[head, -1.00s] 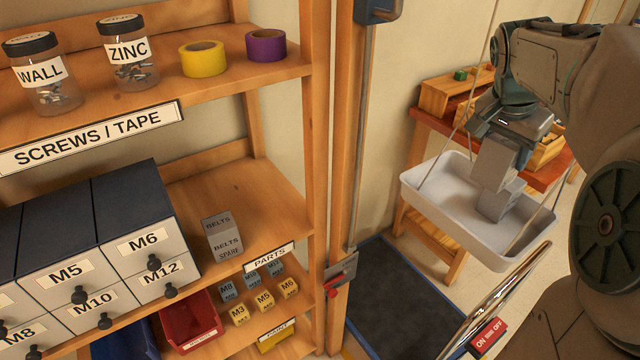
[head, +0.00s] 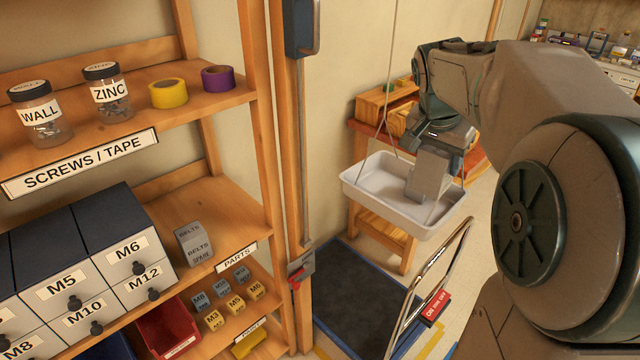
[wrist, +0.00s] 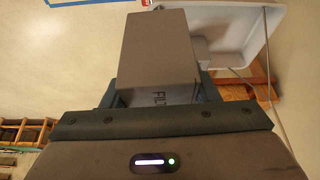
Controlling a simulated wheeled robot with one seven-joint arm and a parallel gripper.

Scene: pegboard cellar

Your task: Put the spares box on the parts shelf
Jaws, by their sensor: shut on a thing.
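My gripper (head: 438,146) is shut on a grey box (head: 431,172), held over the white hanging tray (head: 372,186). In the wrist view the box (wrist: 160,50) juts out between the fingers, with the letters "FIL" partly showing; the rest of its label is hidden. A second grey shape (wrist: 201,47) shows in the tray beside it. The parts shelf (head: 228,205) is at the left, with a "PARTS" label (head: 236,257) on its edge. A grey box marked "BELTS SPARE" (head: 194,243) stands on it, next to the drawer units.
Drawer cabinets (head: 75,255) fill the shelf's left part; bare shelf lies behind and right of the belts box. A wooden post (head: 293,150) stands between shelf and tray. Tray wires rise beside my gripper.

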